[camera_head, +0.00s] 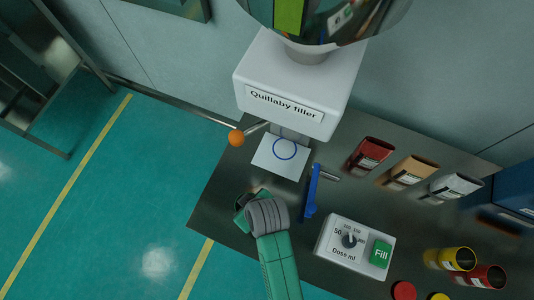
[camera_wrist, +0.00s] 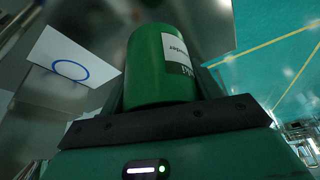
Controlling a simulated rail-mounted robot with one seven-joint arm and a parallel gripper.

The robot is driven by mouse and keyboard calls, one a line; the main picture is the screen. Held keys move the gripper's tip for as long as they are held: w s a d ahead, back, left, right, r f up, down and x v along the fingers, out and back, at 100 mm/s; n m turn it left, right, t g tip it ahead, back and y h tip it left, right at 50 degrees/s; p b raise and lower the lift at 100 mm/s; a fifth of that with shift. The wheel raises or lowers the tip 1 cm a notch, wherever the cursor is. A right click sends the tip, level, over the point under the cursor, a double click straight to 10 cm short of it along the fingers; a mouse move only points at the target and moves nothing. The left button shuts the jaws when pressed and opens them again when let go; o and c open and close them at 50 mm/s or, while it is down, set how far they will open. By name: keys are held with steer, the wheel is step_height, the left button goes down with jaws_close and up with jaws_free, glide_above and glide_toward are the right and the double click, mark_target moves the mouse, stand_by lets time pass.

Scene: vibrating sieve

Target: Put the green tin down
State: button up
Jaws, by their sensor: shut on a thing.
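The green tin (camera_wrist: 158,65) with a white label fills the middle of the wrist view, between my gripper's fingers. My gripper (camera_wrist: 160,95) is shut on it. In the head view my gripper (camera_head: 250,204) is over the front left of the dark bench, and only a little dark green shows beyond my grey wrist. A white plate with a blue ring (camera_head: 284,149) lies under the Quillaby filler (camera_head: 292,85), above and right of my gripper. The plate also shows at the left of the wrist view (camera_wrist: 71,71), apart from the tin. The tin's base is hidden.
A blue lever-like bar (camera_head: 312,192) stands right of my gripper. A dose box (camera_head: 352,248) with a dial and green Fill button is further right. An orange knob (camera_head: 236,138) sticks out left of the filler. Red, tan and white containers (camera_head: 408,172) stand along the back right.

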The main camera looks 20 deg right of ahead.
steer(key=shift+n, duration=0.5)
steer(key=f, duration=0.2)
steer(key=s+f+b, duration=0.1)
steer(key=f, duration=0.1)
steer(key=s+f+b, duration=0.1)
steer(key=f, duration=0.1)
steer(key=shift+a, duration=0.2)
steer(key=w+d, duration=0.6)
steer(key=w+d+b, duration=0.1)
steer(key=w+d, duration=0.5)
steer(key=shift+w+d+r, duration=0.15)
steer(key=shift+w+d, duration=0.05)
steer(key=shift+w, duration=0.15)
steer(key=shift+w+d+f+b, duration=0.15)
steer(key=shift+f+b, duration=0.3)
steer(key=shift+f, duration=1.3)
steer(key=shift+f, duration=0.2)
steer(key=o, duration=1)
steer(key=shift+r, duration=0.1)
steer(key=p+v, duration=0.2)
steer(key=v, duration=1)
steer(key=shift+d, duration=0.2)
